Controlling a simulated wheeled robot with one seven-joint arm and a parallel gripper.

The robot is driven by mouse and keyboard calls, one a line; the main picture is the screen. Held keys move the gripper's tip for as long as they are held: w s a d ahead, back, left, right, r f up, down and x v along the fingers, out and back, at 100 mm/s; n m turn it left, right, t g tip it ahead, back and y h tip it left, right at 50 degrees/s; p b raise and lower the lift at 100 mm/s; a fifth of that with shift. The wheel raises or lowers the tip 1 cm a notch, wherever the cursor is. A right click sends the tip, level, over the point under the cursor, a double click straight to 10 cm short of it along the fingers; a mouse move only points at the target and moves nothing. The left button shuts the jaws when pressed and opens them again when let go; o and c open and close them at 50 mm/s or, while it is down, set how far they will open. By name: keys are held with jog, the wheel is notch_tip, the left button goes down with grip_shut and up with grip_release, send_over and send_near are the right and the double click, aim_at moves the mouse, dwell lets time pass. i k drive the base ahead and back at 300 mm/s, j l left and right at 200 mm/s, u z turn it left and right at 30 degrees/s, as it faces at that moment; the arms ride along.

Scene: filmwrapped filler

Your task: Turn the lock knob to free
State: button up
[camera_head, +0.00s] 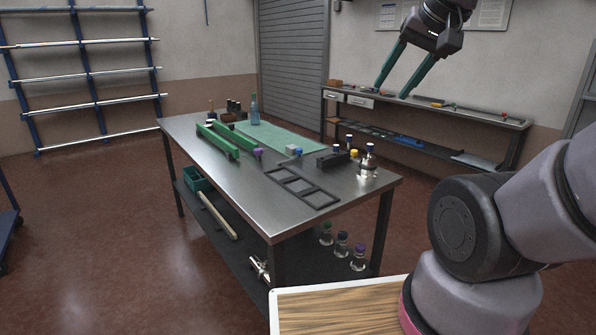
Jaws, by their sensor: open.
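My gripper (391,91) hangs at the upper right with its two green fingers spread apart, pointing down and empty. It shows high in the picture, above the table's far right side, touching nothing that I can see. No part is clearly recognisable as the lock knob. A small purple piece (258,152) sits by the near end of a pair of green bars (215,141) on the steel table (235,188). I cannot tell whether it is the knob or how it is turned.
A dark divided tray (312,196), a black block (333,160) and small bottles (369,158) stand at the table's right. A blue-green bottle (254,109) stands at the back by a green mat (285,142). The table's front left is bare. A bench (424,113) lines the wall.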

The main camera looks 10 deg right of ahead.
aim_at(258, 151)
jog(key=i+l+u, duration=0.1)
jog(key=i+u, duration=0.15)
jog(key=i+l+u, duration=0.25)
jog(key=i, duration=0.2)
jog(key=i+l+u, duration=0.2)
jog(key=u, duration=0.3)
jog(key=l, duration=0.1)
